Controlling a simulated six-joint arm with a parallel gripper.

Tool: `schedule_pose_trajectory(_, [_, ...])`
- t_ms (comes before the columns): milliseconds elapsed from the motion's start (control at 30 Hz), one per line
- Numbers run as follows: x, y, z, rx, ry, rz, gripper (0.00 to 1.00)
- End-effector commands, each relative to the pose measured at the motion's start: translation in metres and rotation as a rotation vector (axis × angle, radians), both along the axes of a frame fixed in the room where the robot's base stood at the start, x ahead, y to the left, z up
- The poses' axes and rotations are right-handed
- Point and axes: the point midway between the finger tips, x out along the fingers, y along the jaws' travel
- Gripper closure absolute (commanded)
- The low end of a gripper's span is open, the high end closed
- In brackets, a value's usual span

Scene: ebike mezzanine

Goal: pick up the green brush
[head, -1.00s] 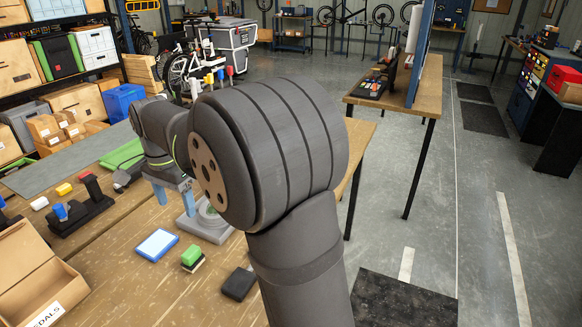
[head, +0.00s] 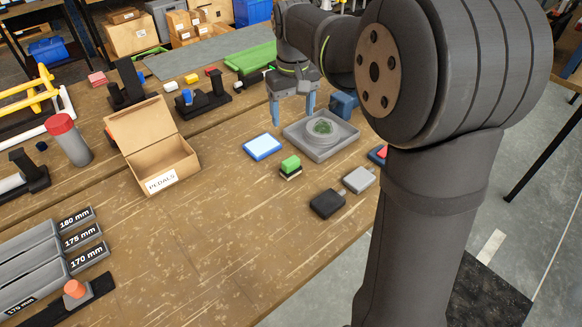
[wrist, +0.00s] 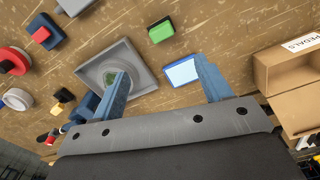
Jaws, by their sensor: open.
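The green brush (head: 290,166) is a small block with a green top and dark bristles beneath, lying on the wooden bench. It also shows in the wrist view (wrist: 161,31), beyond the open fingers near the top. My gripper (head: 292,109) is open and empty, pointing down above the bench, behind the brush and near the grey tray. In the wrist view my gripper (wrist: 165,88) has its blue fingers wide apart, with the brush well past them. Nothing hides the brush.
A grey tray with a round dish (head: 312,147) stands right of the brush, a blue-and-white pad (head: 262,147) to its left. Black (head: 327,203) and grey (head: 358,180) blocks lie in front and right. An open cardboard box (head: 152,150) stands left. Bench front is clear.

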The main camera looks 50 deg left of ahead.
Motion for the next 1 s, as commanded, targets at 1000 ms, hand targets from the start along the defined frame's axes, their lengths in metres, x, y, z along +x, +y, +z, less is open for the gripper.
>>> schedule_pose_trajectory(1000, [0.0, -0.001, -0.122, -0.002, 0.001, 0.231, 0.29])
